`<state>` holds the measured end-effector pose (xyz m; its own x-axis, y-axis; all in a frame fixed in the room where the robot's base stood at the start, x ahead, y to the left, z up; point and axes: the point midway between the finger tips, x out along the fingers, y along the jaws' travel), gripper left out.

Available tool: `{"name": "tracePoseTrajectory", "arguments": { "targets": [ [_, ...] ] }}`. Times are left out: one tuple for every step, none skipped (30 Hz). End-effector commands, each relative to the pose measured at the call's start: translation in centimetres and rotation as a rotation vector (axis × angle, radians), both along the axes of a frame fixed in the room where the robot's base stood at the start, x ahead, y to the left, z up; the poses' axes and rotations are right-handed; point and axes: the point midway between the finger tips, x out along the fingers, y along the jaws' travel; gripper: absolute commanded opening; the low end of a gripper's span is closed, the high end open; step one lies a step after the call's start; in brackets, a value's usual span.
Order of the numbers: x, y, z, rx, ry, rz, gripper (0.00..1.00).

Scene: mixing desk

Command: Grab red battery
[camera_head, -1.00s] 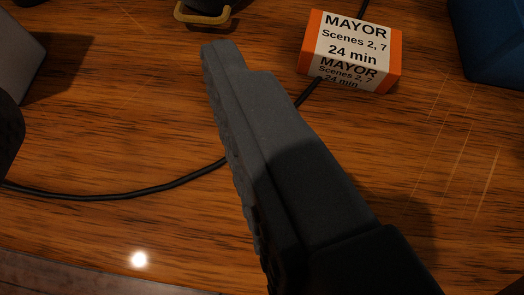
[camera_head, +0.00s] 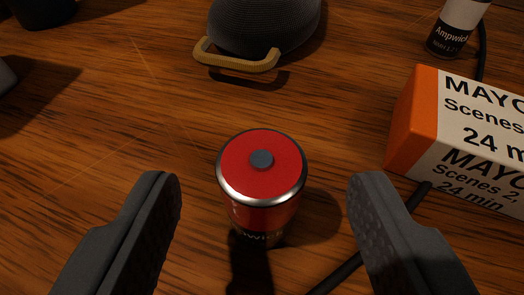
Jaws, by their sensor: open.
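The red battery (camera_head: 262,170) stands upright on the wooden desk, with a red top, a silver rim and a grey terminal in its middle. Its lower side is dark with partly readable lettering. My gripper (camera_head: 265,205) is open, with one dark finger to the left of the battery and one to the right. There is a gap between the battery and each finger, and neither finger touches it in this view.
An orange and white box (camera_head: 415,125) labelled MAYOR stands at the right. A black cable (camera_head: 338,272) runs past the right finger. A grey rounded object with a tan handle (camera_head: 237,60) sits behind the battery. A black and white cylinder (camera_head: 457,28) stands at the back right. The desk left of the battery is clear.

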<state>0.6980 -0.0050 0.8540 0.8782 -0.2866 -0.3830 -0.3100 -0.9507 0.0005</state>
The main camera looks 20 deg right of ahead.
Motion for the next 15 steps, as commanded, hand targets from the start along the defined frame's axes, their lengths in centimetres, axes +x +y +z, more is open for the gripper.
{"name": "tracePoseTrajectory", "arguments": {
  "targets": [
    [0.2,-0.1,-0.1,0.000,0.000,0.000,0.55],
    [0.3,-0.1,-0.1,0.000,0.000,-0.001,0.55],
    [0.5,-0.3,-0.1,0.000,0.000,-0.002,0.55],
    [0.8,-0.4,-0.2,0.000,0.000,-0.002,0.55],
    [1.0,-0.4,-0.3,0.001,0.000,-0.003,0.55],
    [1.5,-0.5,-0.3,0.001,-0.001,-0.002,0.55],
    [1.9,-0.6,-0.3,0.001,-0.002,-0.002,0.55],
    [2.3,-0.7,-0.3,0.000,-0.003,-0.002,0.55],
    [2.8,-0.8,-0.4,-0.001,-0.004,0.000,0.55],
    [3.1,-0.9,-0.5,-0.001,-0.003,0.000,0.55],
    [3.4,-1.0,-0.6,-0.001,-0.002,-0.001,0.55],
    [3.8,-1.2,-0.9,0.001,0.000,-0.001,0.55],
    [4.1,-1.2,-1.0,0.001,0.000,-0.001,0.55],
    [4.3,-1.2,-1.1,0.001,0.000,0.000,0.55],
    [4.6,-1.3,-1.2,0.001,0.000,0.000,0.55]
  ]
}}
